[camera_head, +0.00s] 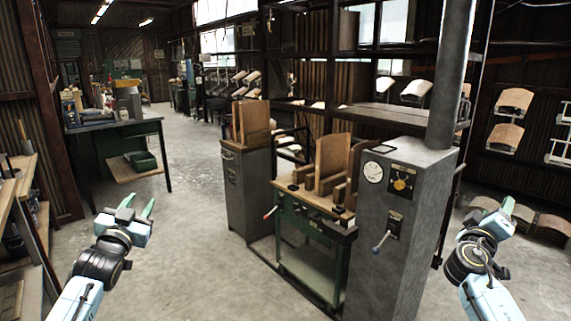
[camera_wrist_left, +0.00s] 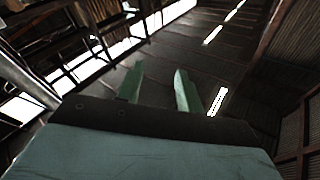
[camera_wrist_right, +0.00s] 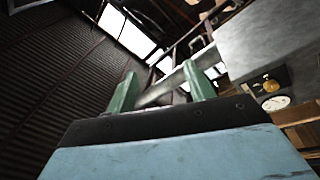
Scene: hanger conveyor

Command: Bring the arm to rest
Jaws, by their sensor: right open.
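My left gripper (camera_head: 138,206) is at the left of the head view, raised over the floor, with its green fingers pointing up and away. In the left wrist view its two fingers (camera_wrist_left: 158,88) stand apart with nothing between them. My right gripper (camera_head: 510,211) is at the right of the head view, to the right of the grey control cabinet. In the right wrist view its fingers (camera_wrist_right: 162,92) are apart and empty. Both arms are clear of the furniture as far as I can see.
A grey cabinet (camera_head: 400,200) with a dial and a pipe stands right of centre. Beside it is a green-framed workbench (camera_head: 305,238) with wooden pieces. A table (camera_head: 115,125) stands at the left, and shelving (camera_head: 25,215) at the left edge. The concrete floor (camera_head: 190,200) between is free.

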